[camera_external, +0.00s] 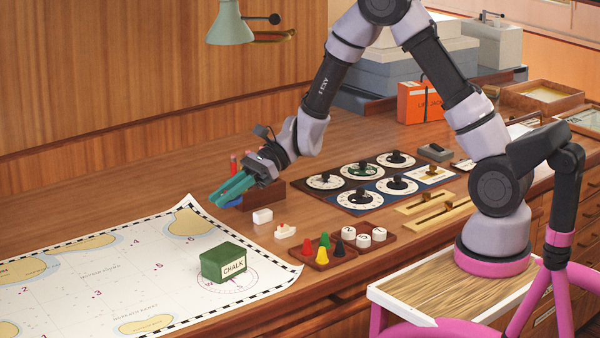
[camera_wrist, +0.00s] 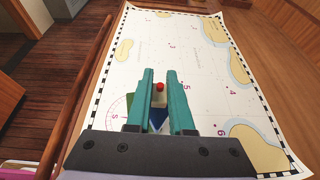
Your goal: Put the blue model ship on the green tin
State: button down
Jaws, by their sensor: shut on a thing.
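My gripper (camera_external: 224,194) has teal fingers and is shut on the blue model ship, held in the air above the chart's right part. In the wrist view the ship (camera_wrist: 157,119) shows as a blue and white shape with a red top between the fingers (camera_wrist: 160,76). In the external view only a bit of blue (camera_external: 236,202) shows below the fingers. The green tin (camera_external: 223,263), a box labelled CHALK, stands on the chart, nearer the camera and lower than my gripper. In the wrist view the fingers mostly hide the tin.
The chart (camera_external: 110,275) is otherwise clear. Right of the tin are a white block (camera_external: 262,216), a small white and orange boat (camera_external: 285,231) and a tray of coloured pawns (camera_external: 322,252). Dial panels (camera_external: 360,185) lie farther right. A green lamp (camera_external: 229,25) hangs behind.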

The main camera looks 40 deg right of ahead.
jog(key=s+a, duration=0.2)
jog(key=a, duration=0.2)
send_over(216, 254)
jog(key=shift+n+g, duration=0.3)
notch_tip(216, 254, down, 4)
jog(key=shift+f, duration=2.55)
jog(key=c, duration=0.8)
grip_release()
jog(key=shift+f, duration=0.15)
jog(key=shift+w+d+r, duration=0.1)
jog(key=shift+d+r, duration=0.2)
jog(key=v, duration=1.1)
jog(key=shift+d, duration=0.25)
